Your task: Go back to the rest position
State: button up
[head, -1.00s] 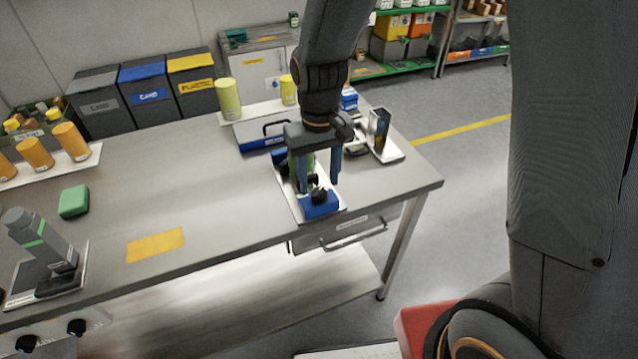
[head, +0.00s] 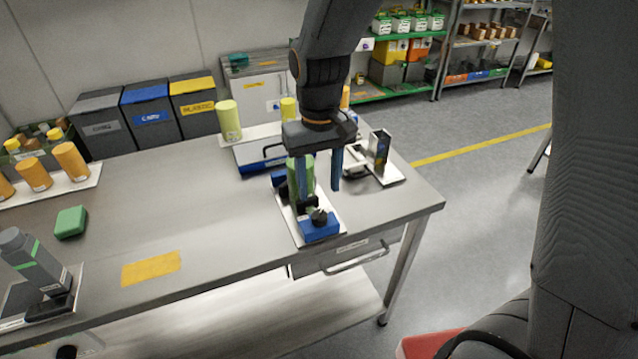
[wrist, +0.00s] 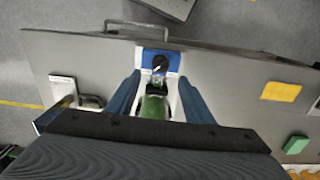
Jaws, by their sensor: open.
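My gripper (head: 319,190) is open, its two blue fingers pointing down above the piston filler at the right end of the bench. The filler has a blue block with a black knob (head: 320,226) at its front and a green cylinder (head: 301,176) behind, all on a white base plate (head: 336,222). In the wrist view the green cylinder (wrist: 153,108) shows between the spread fingers (wrist: 160,98), with the blue block (wrist: 160,60) beyond. The fingers hold nothing. My wrist hides part of the filler's back.
A black upright device (head: 378,147) on a white plate stands to the right of the filler. A blue-grey case (head: 258,156) and a yellow-green cylinder (head: 229,120) are behind. A green block (head: 71,222) and grey device (head: 35,262) stand left. The bench middle is clear.

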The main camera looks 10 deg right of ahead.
jog(key=s+d+f+m, duration=0.1)
jog(key=s+d, duration=0.3)
jog(key=d, duration=0.2)
jog(key=s+d+m+t+b, duration=0.1)
jog(key=s+d+m, duration=0.1)
jog(key=s+d, duration=0.2)
jog(key=d, duration=0.3)
jog(key=shift+d+f, duration=0.15)
jog(key=shift+f, duration=0.2)
